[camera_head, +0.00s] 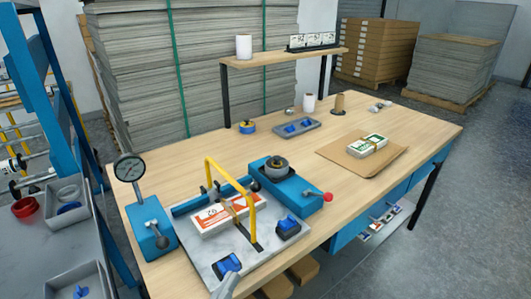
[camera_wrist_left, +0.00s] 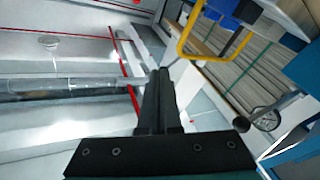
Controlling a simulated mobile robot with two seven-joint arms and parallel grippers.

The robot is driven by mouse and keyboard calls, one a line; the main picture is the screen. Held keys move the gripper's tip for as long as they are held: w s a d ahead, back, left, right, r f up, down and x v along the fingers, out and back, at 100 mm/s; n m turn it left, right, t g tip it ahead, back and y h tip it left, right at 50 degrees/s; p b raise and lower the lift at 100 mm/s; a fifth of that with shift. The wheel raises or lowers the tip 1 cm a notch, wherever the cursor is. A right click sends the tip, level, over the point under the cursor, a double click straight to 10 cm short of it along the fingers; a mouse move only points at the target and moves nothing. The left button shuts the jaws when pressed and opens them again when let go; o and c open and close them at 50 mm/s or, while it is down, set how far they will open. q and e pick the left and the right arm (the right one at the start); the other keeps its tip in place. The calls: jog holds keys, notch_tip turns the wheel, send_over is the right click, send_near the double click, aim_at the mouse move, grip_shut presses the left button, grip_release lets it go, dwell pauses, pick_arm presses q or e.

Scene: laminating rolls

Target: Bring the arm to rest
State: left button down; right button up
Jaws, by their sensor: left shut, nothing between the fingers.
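My left gripper (camera_wrist_left: 162,78) shows in the left wrist view, with its two dark fingers together and nothing between them. The fingers point up the picture, away from the dark mount plate at the bottom. A yellow handle (camera_wrist_left: 183,42) shows beyond the fingertips, up and to the right, and looks apart from them. In the head view I cannot clearly make out the left gripper; a grey piece at the bottom edge is too cropped to identify. My right gripper is in neither view.
The wooden table (camera_head: 215,140) carries a marble plate (camera_head: 205,257) with a yellow frame (camera_head: 210,175), a dial gauge (camera_head: 130,168), a blue unit with a red knob (camera_head: 327,197), a grey tray (camera_head: 283,131) and a brown board (camera_head: 335,153). A shelf (camera_head: 270,60) stands behind.

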pick_arm(q)
jog(key=s+a+f+m+g+y, duration=0.2)
jog(key=s+a+f+g+y, duration=0.7)
jog(key=s+g, duration=0.5)
notch_tip(320, 180, down, 22)
jog(key=s+g, duration=0.1)
jog(key=g, duration=0.1)
jog(key=s+a+f+g, duration=0.1)
jog(key=s+a+f, duration=0.2)
jog(key=s+f, duration=1.1)
jog(key=shift+s+f+h, duration=0.3)
jog(key=shift+s, duration=0.75)
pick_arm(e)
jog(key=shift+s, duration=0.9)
